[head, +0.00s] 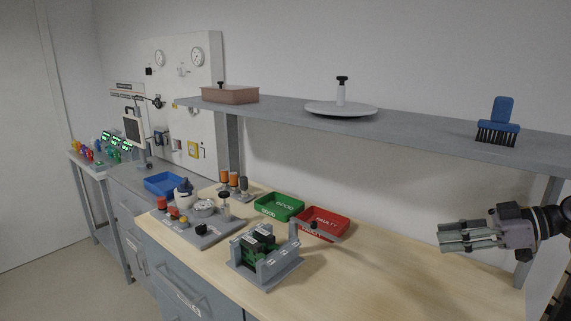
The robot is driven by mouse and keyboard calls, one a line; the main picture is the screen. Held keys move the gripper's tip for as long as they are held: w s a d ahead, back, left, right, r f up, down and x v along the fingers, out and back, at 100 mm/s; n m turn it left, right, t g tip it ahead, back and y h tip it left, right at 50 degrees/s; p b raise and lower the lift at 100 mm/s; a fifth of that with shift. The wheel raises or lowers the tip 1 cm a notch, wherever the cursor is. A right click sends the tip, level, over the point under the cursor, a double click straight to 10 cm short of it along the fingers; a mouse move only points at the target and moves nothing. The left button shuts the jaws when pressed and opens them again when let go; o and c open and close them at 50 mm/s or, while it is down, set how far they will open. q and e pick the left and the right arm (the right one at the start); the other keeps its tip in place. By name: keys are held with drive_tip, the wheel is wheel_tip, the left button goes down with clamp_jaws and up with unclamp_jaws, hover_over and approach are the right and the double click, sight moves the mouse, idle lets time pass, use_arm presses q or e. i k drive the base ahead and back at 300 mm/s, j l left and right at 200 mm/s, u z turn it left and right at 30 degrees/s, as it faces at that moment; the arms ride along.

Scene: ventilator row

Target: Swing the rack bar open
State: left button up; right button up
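The grey rack (267,273) stands on the wooden worktop and holds dark and green modules (258,242). A thin grey bar (328,237) with a small black knob (315,225) reaches to the right from an upright post at the rack's back right. The bar passes in front of the red tray, and I cannot tell whether it touches anything there. My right gripper (441,238) is at the far right above the worktop, fingers pointing left, well apart from the rack and bar. Its fingers look close together, but the gap is unclear. My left gripper is not in view.
A red tray (338,222) and a green tray (275,199) lie behind the rack. A grey fixture board (205,236) stands to its left. A shelf (420,134) with a blue brush (503,115) overhangs the back. The worktop right of the rack is clear.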

sight(313, 226)
drive_tip(key=k+l, duration=0.15)
drive_tip(key=l, duration=0.25)
drive_tip(key=k+l, duration=0.1)
drive_tip(key=l, duration=0.3)
drive_tip(key=k+l, duration=0.15)
drive_tip(key=l, duration=0.25)
